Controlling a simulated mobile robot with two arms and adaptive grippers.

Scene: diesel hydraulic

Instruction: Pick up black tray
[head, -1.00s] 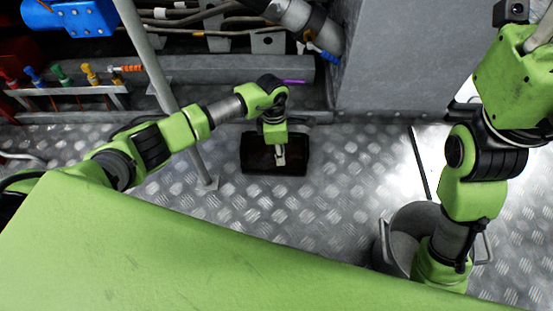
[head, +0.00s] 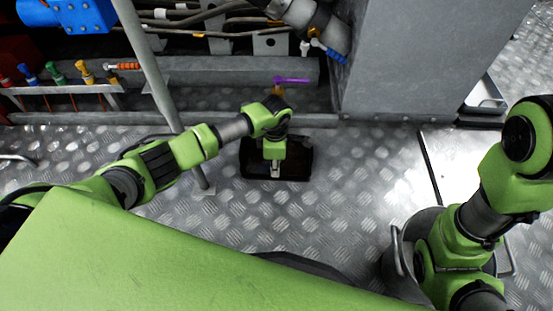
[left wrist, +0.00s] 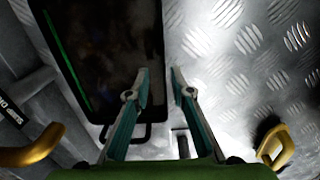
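The black tray (head: 299,163) lies on the metal floor in the head view, close to the machinery's base. My left gripper (head: 275,173) points down over the tray's near part. In the left wrist view the tray (left wrist: 110,40) fills the upper left, with a dark loop handle (left wrist: 125,133) at its near end. There my left gripper (left wrist: 159,76) is open and empty. One finger overlaps the tray and the other overlaps bare floor, either side of the tray's long edge in the picture. Contact cannot be told. My right gripper is not in view.
A grey metal bucket (head: 399,262) stands at the lower right by my right arm. A slanted grey pole (head: 151,72) stands left of the tray. A purple-handled valve (head: 291,80) sits behind it. The floor right of the tray is clear.

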